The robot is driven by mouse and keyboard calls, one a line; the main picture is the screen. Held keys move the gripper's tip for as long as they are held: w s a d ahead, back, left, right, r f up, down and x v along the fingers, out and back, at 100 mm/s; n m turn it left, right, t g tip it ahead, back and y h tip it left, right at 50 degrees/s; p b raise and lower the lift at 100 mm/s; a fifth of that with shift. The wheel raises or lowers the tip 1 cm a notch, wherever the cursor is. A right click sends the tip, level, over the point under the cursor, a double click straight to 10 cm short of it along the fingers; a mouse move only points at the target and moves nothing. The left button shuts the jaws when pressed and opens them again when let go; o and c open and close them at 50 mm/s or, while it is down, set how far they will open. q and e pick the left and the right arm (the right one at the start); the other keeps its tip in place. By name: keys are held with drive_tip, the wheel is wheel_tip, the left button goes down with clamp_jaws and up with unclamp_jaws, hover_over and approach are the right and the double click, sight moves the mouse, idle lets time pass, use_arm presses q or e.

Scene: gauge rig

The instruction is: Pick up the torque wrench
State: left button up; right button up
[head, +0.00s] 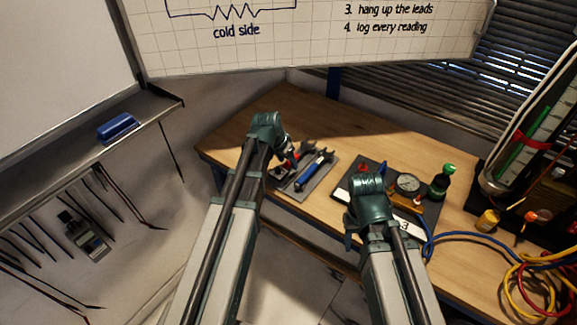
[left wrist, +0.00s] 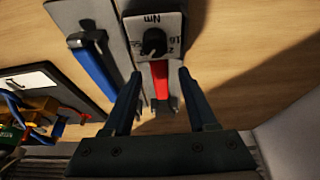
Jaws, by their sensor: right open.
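Two tools lie on a grey mat (head: 290,190) on the bench. One has a blue handle (head: 307,178), which also shows in the left wrist view (left wrist: 97,72). The other has a red handle (left wrist: 160,84), beside or partly under a small plate with a black dial marked Nm (left wrist: 154,42). I cannot tell for certain which tool is the torque wrench. My left gripper (head: 289,158) is over the mat's left part. In the left wrist view its open fingers (left wrist: 161,92) are on either side of the red handle, apart from it. My right gripper (head: 351,236) is mostly hidden by its arm.
A dark board with a round gauge (head: 407,184) lies right of the mat. Blue, red and yellow leads (head: 535,285) coil at the right. Bare wood (head: 300,110) lies behind the mat.

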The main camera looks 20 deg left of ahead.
use_arm(q)
clamp_jaws()
idle(1.2)
